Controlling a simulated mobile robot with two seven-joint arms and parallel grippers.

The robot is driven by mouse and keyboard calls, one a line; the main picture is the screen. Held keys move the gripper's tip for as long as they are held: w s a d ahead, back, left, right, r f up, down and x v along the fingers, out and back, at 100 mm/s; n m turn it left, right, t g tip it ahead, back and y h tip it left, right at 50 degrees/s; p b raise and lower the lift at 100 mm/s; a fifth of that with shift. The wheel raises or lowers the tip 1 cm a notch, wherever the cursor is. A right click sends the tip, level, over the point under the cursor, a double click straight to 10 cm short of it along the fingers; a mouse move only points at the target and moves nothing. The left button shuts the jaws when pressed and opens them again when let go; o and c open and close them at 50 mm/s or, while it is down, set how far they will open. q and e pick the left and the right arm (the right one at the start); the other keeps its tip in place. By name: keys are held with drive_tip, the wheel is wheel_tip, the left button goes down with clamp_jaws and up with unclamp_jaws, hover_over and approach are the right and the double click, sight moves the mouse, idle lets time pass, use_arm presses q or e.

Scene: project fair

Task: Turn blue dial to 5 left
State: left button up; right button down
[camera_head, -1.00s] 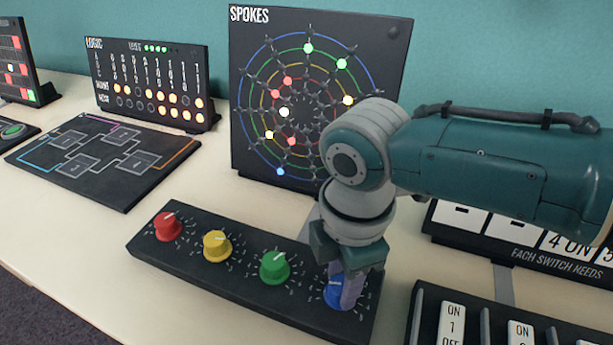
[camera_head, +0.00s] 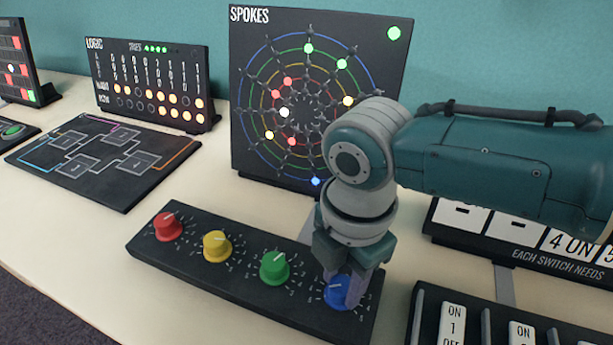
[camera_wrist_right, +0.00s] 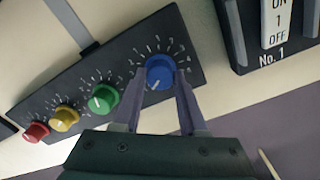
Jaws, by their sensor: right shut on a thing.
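The blue dial (camera_head: 337,291) is the rightmost knob on the black dial panel (camera_head: 215,277), and its white pointer line shows toward the left in the head view. My right gripper (camera_head: 345,287) is above it and shut on it, with one finger on each side; the wrist view shows the blue dial (camera_wrist_right: 159,71) between the fingertips (camera_wrist_right: 160,82). The SPOKES board (camera_head: 318,80) stands behind, with a lit green lamp (camera_head: 394,33) at its top right and a blue light (camera_head: 316,181) at the bottom of its web. My left gripper is not in view.
Green (camera_head: 275,267), yellow (camera_head: 217,246) and red (camera_head: 168,226) dials sit left of the blue one. A switch panel (camera_head: 452,325) lies close on the right. The LOGIC board (camera_head: 150,85) and a flat circuit panel (camera_head: 100,160) are at the left. Bare table lies in front.

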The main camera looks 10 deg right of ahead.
sight(342, 286)
drive_tip(key=shift+c, duration=2.3)
unclamp_jaws()
wheel_tip(342, 286, up, 10)
drive_tip(key=p, duration=0.2)
drive_tip(key=shift+p, duration=0.4)
drive_tip(key=shift+s, duration=0.1)
